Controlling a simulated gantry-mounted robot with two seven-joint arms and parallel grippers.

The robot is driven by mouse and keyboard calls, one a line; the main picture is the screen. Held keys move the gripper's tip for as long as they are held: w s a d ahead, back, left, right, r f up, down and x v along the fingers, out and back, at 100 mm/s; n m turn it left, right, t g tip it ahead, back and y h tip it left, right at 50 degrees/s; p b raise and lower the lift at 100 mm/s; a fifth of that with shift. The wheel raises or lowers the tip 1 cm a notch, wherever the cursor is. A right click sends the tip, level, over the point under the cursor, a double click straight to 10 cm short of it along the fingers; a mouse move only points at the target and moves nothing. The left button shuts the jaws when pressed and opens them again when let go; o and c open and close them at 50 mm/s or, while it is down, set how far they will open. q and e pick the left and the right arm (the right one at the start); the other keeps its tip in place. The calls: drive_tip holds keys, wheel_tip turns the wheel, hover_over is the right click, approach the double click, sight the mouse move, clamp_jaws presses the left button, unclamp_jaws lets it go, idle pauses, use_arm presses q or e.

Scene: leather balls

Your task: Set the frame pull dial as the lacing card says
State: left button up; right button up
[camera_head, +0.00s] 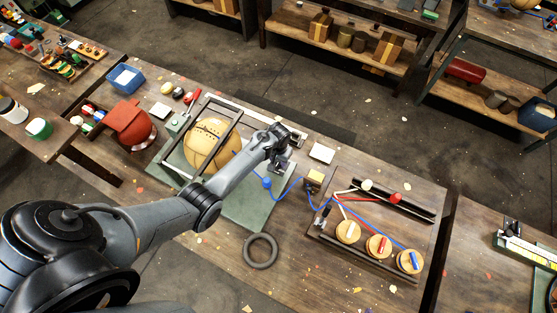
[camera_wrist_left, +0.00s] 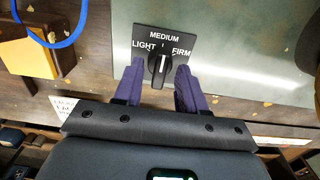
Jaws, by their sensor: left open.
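The frame pull dial (camera_wrist_left: 160,68) is a black knob on a black plate marked LIGHT, MEDIUM and FIRM. Its white line points up toward MEDIUM. My left gripper (camera_wrist_left: 155,88) is open, with one purple finger on each side of the knob; I cannot tell whether they touch it. In the head view, my left gripper (camera_head: 280,162) is over the green base plate (camera_head: 248,207), and the arm hides the dial. A tan laced ball (camera_head: 208,143) sits in the metal frame. A white card (camera_head: 321,153) lies to the right; in the wrist view the card (camera_wrist_left: 62,104) is partly covered and its text is unclear.
A yellow block (camera_head: 314,178) with a blue cord stands right of the plate. A board with several round wooden pieces (camera_head: 347,232) lies farther right. A dark ring (camera_head: 260,251) lies at the front. A red ball-shaped item (camera_head: 131,125) and blue bin (camera_head: 125,79) are at left.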

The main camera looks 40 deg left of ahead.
use_arm(q)
clamp_jaws()
drive_tip(key=shift+n, duration=0.4)
drive_tip(key=shift+n+p, duration=0.7)
drive_tip(key=shift+n, duration=0.2)
drive_tip(key=n+p, duration=0.1)
drive_tip(key=n, duration=0.1)
drive_tip(key=shift+n, duration=0.4)
drive_tip(key=n, duration=0.3)
drive_tip(key=shift+n, duration=1.7)
drive_tip(key=shift+f, duration=0.1)
